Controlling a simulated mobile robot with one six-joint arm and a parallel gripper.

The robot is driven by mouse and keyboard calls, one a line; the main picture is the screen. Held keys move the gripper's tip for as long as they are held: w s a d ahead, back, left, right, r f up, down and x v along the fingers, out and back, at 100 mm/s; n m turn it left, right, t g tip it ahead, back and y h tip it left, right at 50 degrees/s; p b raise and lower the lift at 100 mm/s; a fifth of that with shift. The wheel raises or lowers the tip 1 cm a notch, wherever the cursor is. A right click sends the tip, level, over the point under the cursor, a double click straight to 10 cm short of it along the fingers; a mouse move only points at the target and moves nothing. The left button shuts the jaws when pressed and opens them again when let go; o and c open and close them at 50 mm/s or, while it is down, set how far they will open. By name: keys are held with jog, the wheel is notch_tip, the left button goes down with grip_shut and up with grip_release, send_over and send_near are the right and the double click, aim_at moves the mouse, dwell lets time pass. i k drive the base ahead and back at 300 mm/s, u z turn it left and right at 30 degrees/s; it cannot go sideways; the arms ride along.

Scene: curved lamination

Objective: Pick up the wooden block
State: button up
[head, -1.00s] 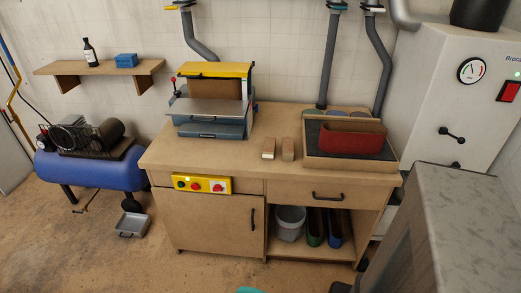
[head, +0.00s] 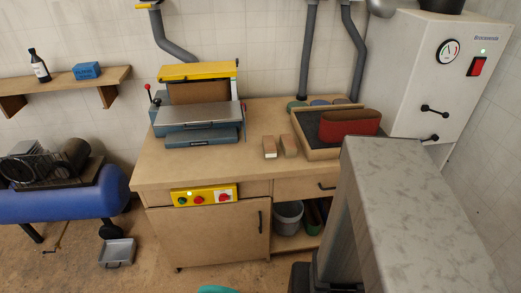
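Two small blocks stand side by side on the workbench top (head: 180,172) in the head view, in front of the sanding machine and left of the tray. The left block (head: 270,146) is brown with a pale front end. The right block (head: 288,145) is plain wood-brown. A narrow gap shows between them. Which one is the wooden block of the task I cannot tell for certain. Nothing touches either block. My gripper is not in view.
A shallow wooden tray (head: 318,153) holds a red sanding belt (head: 348,123). A blue-and-yellow machine (head: 198,118) stands at the bench's back left. A tall grey mottled-top object (head: 410,195) covers the bench's right front.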

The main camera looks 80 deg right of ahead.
aim_at(270, 151)
jog(key=i, duration=1.15)
jog(key=u, duration=0.9)
jog(key=k, duration=0.15)
jog(key=z, duration=2.75)
jog(key=i, duration=0.6)
